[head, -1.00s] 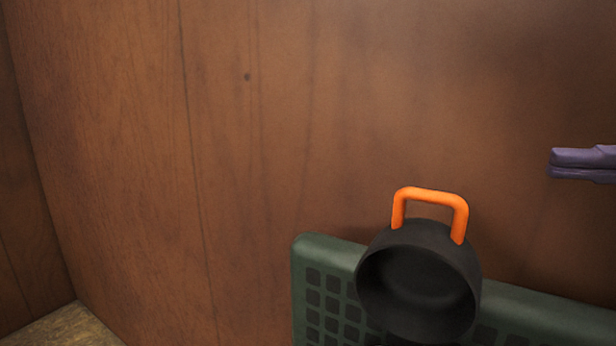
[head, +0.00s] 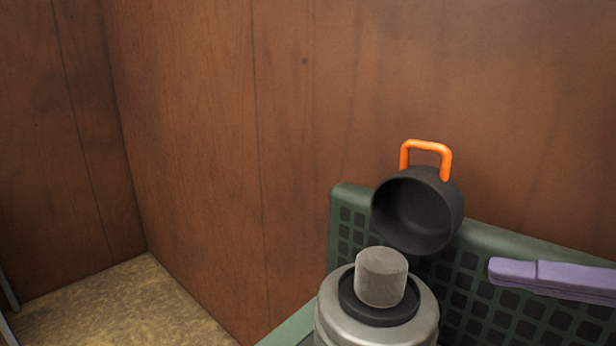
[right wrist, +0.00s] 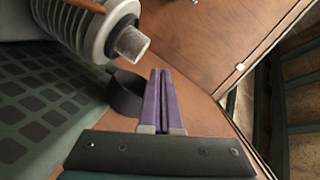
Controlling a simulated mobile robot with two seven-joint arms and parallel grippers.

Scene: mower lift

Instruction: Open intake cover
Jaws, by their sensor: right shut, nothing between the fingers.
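The intake cover (head: 420,212) is a black cup with an orange handle (head: 428,147) on top. It stands tipped up against the green grilled panel, its hollow side facing the head camera. Below and in front of it, a grey cylindrical intake (head: 335,315) shows uncovered, with a dark ring and a light grey plug (head: 381,277). My right gripper (head: 492,269) has purple fingers, shut and empty, to the right of the cover and apart from it. In the right wrist view, the fingers (right wrist: 161,74) point past the black cover (right wrist: 126,92). My left gripper is out of view.
The green panel (head: 500,245) with dark square openings runs behind the intake. A brown wooden wall (head: 230,150) stands close behind it. A mottled tan floor (head: 110,305) shows free at lower left.

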